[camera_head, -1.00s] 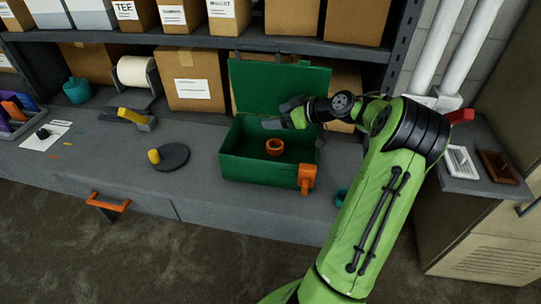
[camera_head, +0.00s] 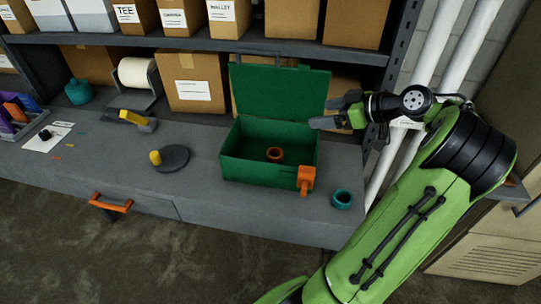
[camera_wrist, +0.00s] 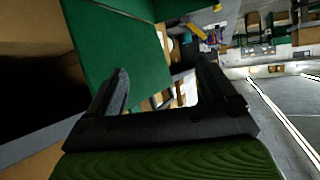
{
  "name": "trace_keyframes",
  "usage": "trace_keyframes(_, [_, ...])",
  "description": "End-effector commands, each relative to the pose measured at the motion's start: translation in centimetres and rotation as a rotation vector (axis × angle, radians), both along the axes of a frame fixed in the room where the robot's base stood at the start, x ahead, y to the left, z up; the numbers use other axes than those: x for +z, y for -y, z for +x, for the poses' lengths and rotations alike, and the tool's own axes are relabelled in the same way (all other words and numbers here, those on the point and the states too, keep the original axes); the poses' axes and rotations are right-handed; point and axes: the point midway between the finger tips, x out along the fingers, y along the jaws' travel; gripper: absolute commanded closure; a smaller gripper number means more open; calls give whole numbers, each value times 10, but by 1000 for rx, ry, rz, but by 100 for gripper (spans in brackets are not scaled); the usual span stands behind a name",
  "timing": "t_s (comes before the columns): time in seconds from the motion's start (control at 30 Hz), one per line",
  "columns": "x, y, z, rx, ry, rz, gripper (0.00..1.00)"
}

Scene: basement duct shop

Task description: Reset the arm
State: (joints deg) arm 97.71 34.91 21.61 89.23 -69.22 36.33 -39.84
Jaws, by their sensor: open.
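My gripper (camera_head: 334,112) is at the right of the green box, level with its raised lid. Its two dark fingers stand apart with nothing between them. In the wrist view my gripper (camera_wrist: 160,88) is also open and empty, with the green lid (camera_wrist: 120,55) beyond it. The green box (camera_head: 235,171) stands on the bench with its lid up against the shelf. An orange ring (camera_head: 274,154) lies inside the box. An orange latch (camera_head: 306,180) is on its front right corner.
A teal ring (camera_head: 342,199) lies on the grey bench (camera_head: 115,170), right of the box. A dark disc with a yellow knob (camera_head: 171,158) and a yellow-handled tool (camera_head: 137,120) lie to the left. Shelf boxes (camera_head: 296,19) hang above. White pipes (camera_head: 405,100) rise behind my arm.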

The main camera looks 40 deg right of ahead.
Motion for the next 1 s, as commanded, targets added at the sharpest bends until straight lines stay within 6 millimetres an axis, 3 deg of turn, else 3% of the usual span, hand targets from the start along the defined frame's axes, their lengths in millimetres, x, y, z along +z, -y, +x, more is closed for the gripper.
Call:
trace_keyframes(0.47, [-1,-1,1,1,-1,0,16])
trace_keyframes(0.57, [0,-18,15,20,-45,3,16])
trace_keyframes(0.67, [1,-67,46,52,-173,4,16])
trace_keyframes(0.8, [0,-159,69,49,-390,-29,16])
trace_keyframes(0.87, [2,-198,66,28,-462,-56,16])
trace_keyframes(1.0, [6,-278,32,-50,-569,-122,16])
